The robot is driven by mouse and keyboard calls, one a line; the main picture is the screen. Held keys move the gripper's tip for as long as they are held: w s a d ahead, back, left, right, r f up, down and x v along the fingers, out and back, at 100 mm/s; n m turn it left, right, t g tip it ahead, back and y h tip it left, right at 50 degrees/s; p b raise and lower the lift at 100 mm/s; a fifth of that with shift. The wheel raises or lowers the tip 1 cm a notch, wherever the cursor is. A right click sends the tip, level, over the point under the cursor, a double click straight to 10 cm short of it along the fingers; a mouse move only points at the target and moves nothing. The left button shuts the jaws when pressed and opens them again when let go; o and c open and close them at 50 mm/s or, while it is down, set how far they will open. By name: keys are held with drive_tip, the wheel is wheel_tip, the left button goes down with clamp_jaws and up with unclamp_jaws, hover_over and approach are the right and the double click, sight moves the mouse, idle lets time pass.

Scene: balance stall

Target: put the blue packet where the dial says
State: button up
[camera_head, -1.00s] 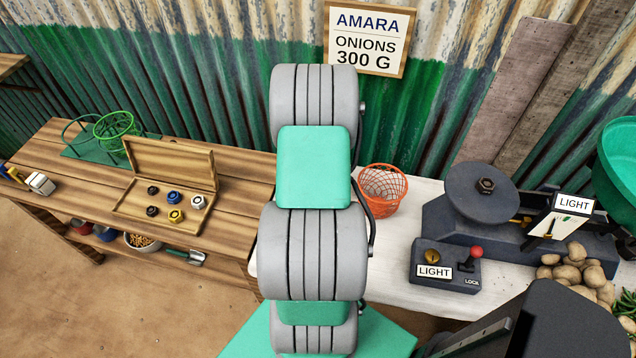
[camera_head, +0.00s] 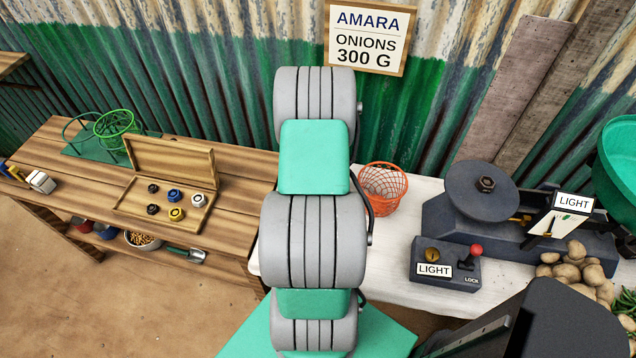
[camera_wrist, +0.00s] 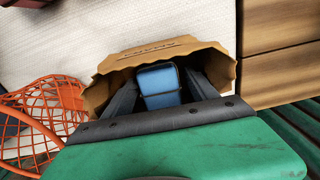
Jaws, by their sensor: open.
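The blue packet (camera_wrist: 160,82) shows in the wrist view inside the mouth of a brown paper bag (camera_wrist: 222,65). My gripper (camera_wrist: 162,90) is open, with one dark finger on each side of the packet; I cannot tell whether they touch it. The packet's lower part is hidden. In the head view my arm hides the gripper, the bag and the packet. The weighing scale (camera_head: 505,228) stands at right, with its dial card (camera_head: 557,227) under a sign reading LIGHT. A box with a red lever (camera_head: 441,256) also reads LIGHT and LOCK.
An orange wire basket (camera_head: 384,190) stands on the white counter (camera_head: 395,278), close to the bag in the wrist view. A wooden weight box (camera_head: 128,208) and a green wire ring stand (camera_head: 113,130) are on the left bench. Potatoes (camera_head: 580,268) lie at right.

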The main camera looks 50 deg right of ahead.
drive_tip(key=shift+d+r, duration=0.1)
drive_tip(key=shift+r, duration=0.55)
wheel_tip(320, 180, up, 11)
drive_tip(key=b, duration=0.2)
drive_tip(key=w+a+r+n, duration=0.3)
drive_tip(key=w+a+r, duration=0.25)
drive_tip(key=a, duration=0.35)
drive_tip(key=w+a+r+n+t, duration=0.1)
drive_tip(key=a+r+n, duration=0.2)
drive_tip(key=a, duration=0.5)
drive_tip(key=w+a+r+n+t, duration=0.1)
drive_tip(key=a+r+n, duration=0.15)
drive_tip(key=a, duration=0.45)
drive_tip(key=s+a+n, duration=0.2)
drive_tip(key=a, duration=0.4)
drive_tip(key=s+a+n+t, duration=0.1)
drive_tip(key=s+a+n, duration=0.1)
drive_tip(key=a, duration=0.4)
drive_tip(key=shift+s+a+r+n+t, duration=0.3)
drive_tip(key=shift+s+a+r+n, duration=0.1)
drive_tip(key=shift+n, duration=0.35)
drive_tip(key=shift+d, duration=0.1)
